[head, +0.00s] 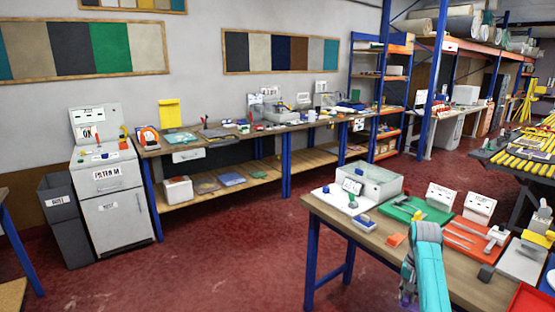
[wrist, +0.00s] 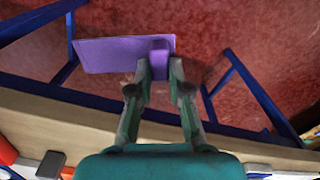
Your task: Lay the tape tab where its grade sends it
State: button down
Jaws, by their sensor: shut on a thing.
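My gripper (wrist: 160,72) is shut on a small block standing on a flat purple tab (wrist: 112,54), which I take to be the tape tab. In the wrist view the tab hangs out over the red floor beyond the table edge, and its flat part extends to the left. In the head view my teal arm reaches down at the front right, and only a bit of purple (head: 405,299) shows beside it. Green (head: 398,207) and red (head: 470,240) trays lie on the near table, with white cards behind them whose writing is too small to read.
A grey cabinet (head: 110,200) and dark bin (head: 68,225) stand at left. The red floor between is open.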

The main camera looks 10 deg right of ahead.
jog(key=s+a+f+n, duration=0.2)
jog(key=a+f, duration=0.4)
jog(key=a, duration=0.3)
jog(key=s+a+f+n, duration=0.1)
jog(key=a+f+n, duration=0.1)
jog(key=a+f, duration=0.55)
jog(key=s+a+f+n, duration=0.2)
jog(key=s+a, duration=0.3)
jog(key=a, duration=0.4)
jog(key=s+a+f+n, duration=0.2)
jog(key=s+a+f, duration=0.3)
jog(key=a, duration=0.4)
jog(key=shift+s+n, duration=0.4)
jog(key=shift+d, duration=0.1)
